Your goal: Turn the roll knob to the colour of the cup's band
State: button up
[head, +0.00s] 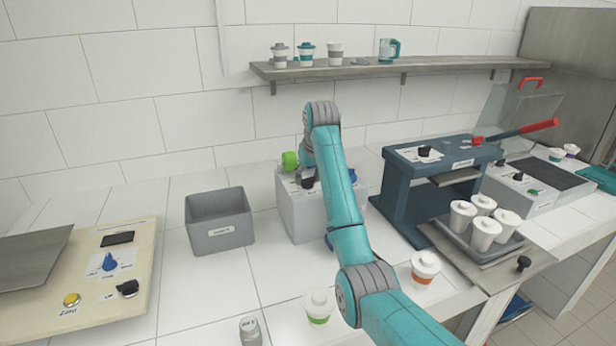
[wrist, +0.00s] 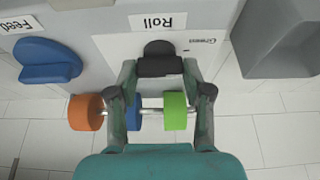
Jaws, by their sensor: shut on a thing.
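The roll knob (wrist: 160,62) is black and sits under the "Roll" label on the grey machine (head: 300,218). My gripper (wrist: 158,72) is shut on the knob, one finger at each side. In the head view my gripper (head: 308,180) is at the machine's top, and the arm hides much of the machine. In the wrist view, an orange roll (wrist: 86,112), a partly hidden blue roll (wrist: 133,112) and a green roll (wrist: 175,111) sit on a metal bar. A lidded cup with a green band (head: 318,308) and one with an orange band (head: 425,268) stand on the counter.
A blue feed knob (wrist: 48,62) is beside the roll knob. A grey bin (head: 219,222) stands left of the machine, a dark blue press (head: 430,180) to the right. White cups (head: 485,232) stand on a tray. A shelf (head: 400,68) is above. Counter between bin and scale is clear.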

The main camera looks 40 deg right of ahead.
jog(key=shift+m, duration=0.3)
jog(key=m+h, duration=0.1)
jog(key=m, duration=0.1)
jog(key=m+g+h, duration=0.1)
jog(key=m, duration=0.2)
jog(key=shift+w+a+m, duration=0.1)
jog(key=shift+a+m, duration=0.05)
jog(key=shift+m, duration=0.15)
jog(key=m+g, duration=0.1)
jog(key=m, duration=0.1)
jog(key=m+g+h, duration=0.1)
jog(key=m, duration=0.2)
jog(key=shift+m, duration=0.4)
jog(key=o, duration=1.2)
jog(key=shift+c, duration=0.2)
